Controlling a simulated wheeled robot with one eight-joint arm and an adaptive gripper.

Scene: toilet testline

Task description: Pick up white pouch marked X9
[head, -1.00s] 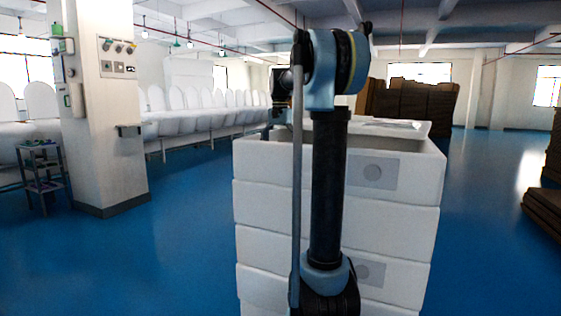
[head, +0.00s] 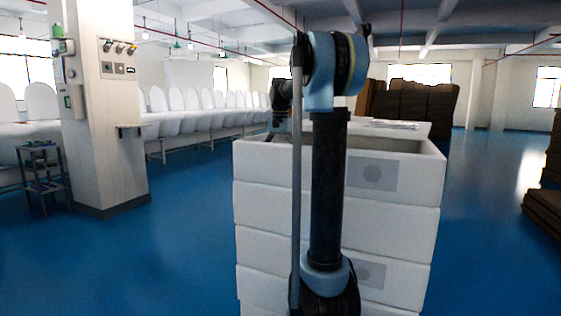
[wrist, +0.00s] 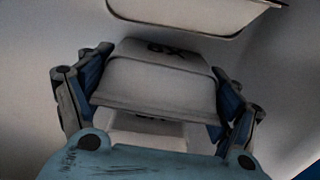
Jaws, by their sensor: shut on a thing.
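In the wrist view, a white pouch (wrist: 135,86) with dark marking that reads like X9 upside down lies between the fingers of my gripper (wrist: 162,76). The blue and dark fingers are shut on its left and right sides. Another white piece with dark marking (wrist: 150,126) shows just below it, partly hidden by the pouch and my gripper. In the head view the pouch cannot be seen; the crate wall and my arm hide it. My wrist is at the left rear of the top white crate (head: 408,180).
The crate is the top one of a stack of several white crates. White papers or bags (head: 390,124) show at its back. A pillar (head: 105,150) and a small trolley (head: 42,178) stand left. Brown boxes (head: 410,103) stand behind.

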